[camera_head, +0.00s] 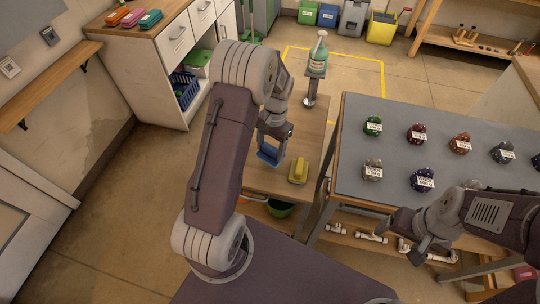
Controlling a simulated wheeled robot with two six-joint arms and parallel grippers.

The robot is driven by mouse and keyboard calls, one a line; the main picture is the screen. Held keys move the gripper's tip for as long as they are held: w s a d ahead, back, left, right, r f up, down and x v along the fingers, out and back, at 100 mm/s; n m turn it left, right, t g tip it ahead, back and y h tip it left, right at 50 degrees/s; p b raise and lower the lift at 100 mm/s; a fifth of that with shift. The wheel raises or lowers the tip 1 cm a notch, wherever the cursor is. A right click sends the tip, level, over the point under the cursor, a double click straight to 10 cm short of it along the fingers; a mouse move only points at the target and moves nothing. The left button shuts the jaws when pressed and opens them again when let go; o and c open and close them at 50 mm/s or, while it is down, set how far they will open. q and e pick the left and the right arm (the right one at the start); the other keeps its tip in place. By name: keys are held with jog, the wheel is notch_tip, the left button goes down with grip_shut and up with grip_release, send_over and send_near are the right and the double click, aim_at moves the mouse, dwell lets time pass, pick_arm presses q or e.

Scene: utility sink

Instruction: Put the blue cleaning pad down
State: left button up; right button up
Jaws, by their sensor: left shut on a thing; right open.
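The blue cleaning pad (268,156) is at the tip of my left gripper (273,146), near the front left edge of the small wooden table (311,137). My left gripper is shut on the pad. The pad's height over the table is hard to tell, and its upper side is partly hidden by the gripper. My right gripper (412,238) is open and empty, low in front of the grey-topped table.
A yellow pad with a handle (298,171) lies just right of the blue pad. The grey-topped table (400,148) holds several coloured, labelled items. Bare wood shows between the yellow pad and the bottle.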

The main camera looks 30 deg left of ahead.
aim_at(270, 156)
pick_arm(q)
jog(key=shift+f, duration=2.1)
jog(key=shift+s, duration=0.1)
jog(key=shift+f, duration=0.15)
jog(key=o, duration=1.2)
notch_tip(270, 156, up, 12)
jog(key=w, duration=0.2)
jog(key=s+d+n+t, duration=0.1)
jog(key=s+d, duration=0.2)
jog(key=s, duration=0.4)
jog(key=s+d+f+n+t, duration=0.1)
jog(key=s+d, duration=0.3)
jog(key=s, duration=0.3)
jog(key=shift+s+d+t+p, duration=0.2)
jog(key=shift+s+t+p, duration=0.05)
jog(key=shift+t+p, duration=0.15)
